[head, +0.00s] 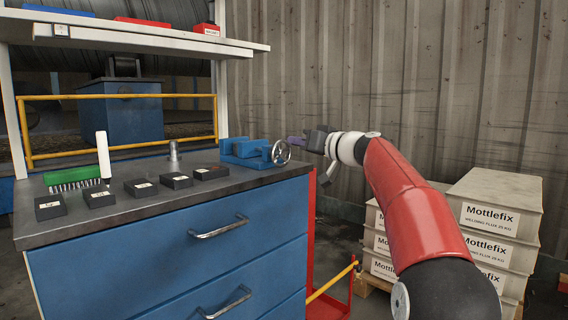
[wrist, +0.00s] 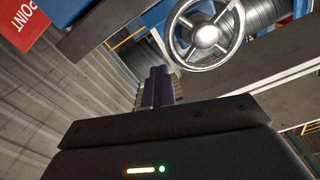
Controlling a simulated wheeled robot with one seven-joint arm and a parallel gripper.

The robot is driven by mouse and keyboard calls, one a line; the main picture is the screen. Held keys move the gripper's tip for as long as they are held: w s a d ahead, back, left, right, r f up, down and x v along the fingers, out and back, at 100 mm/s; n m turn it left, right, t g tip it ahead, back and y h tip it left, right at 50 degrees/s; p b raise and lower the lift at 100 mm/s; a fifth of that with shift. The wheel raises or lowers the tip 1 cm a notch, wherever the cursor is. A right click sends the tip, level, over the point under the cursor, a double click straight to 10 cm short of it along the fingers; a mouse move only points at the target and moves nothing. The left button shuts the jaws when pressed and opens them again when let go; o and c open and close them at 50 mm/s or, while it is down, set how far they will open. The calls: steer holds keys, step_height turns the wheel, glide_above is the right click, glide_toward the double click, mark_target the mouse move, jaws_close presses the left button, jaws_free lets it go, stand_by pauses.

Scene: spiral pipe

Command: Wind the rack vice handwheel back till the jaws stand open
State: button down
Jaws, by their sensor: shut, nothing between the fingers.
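The blue rack vice (head: 248,150) sits at the right end of the grey bench top. Its silver handwheel (head: 281,152) faces right, at the bench's right edge. The handwheel also shows large at the top of the wrist view (wrist: 204,34), with spokes and a round hub. My gripper (head: 294,141) is just right of the handwheel in the head view. In the wrist view the purple fingers (wrist: 158,88) are shut, empty, and appear below and left of the wheel. I cannot tell whether they touch the rim. The gap between the vice jaws is too small to read.
Several black labelled blocks (head: 138,188) and a green brush (head: 72,177) lie on the bench top (head: 130,210). A metal post (head: 173,156) stands behind them. A corrugated wall (head: 400,80) is behind.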

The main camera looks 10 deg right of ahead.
mark_target(280, 140)
steer(key=shift+s+a+f+n+b, duration=0.25)
steer(key=shift+a+f+n+b, duration=0.15)
steer(key=shift+n+b, duration=0.55)
steer(key=s+a+r+n, duration=0.1)
steer(key=n, duration=0.1)
steer(key=a+r+n, duration=0.1)
steer(key=n, duration=0.2)
steer(key=s+a+r+n, duration=0.1)
steer(key=n, duration=0.2)
steer(key=shift+s+a+n+p, duration=0.2)
steer(key=shift+s+n+p, duration=0.05)
steer(key=shift+s+p, duration=0.1)
steer(key=n, duration=0.2)
steer(key=a+n, duration=0.1)
steer(key=shift+s+r, duration=0.25)
steer(key=n, duration=0.1)
steer(key=a+n, duration=0.1)
steer(key=n, duration=0.1)
steer(key=s+r+n, duration=0.1)
steer(key=shift+s+a+r, duration=0.1)
steer(key=shift+a, duration=0.2)
steer(key=c, duration=2.1)
jaws_free()
steer(key=o, duration=1.8)
steer(key=shift+o, duration=0.2)
steer(key=shift+d, duration=0.1)
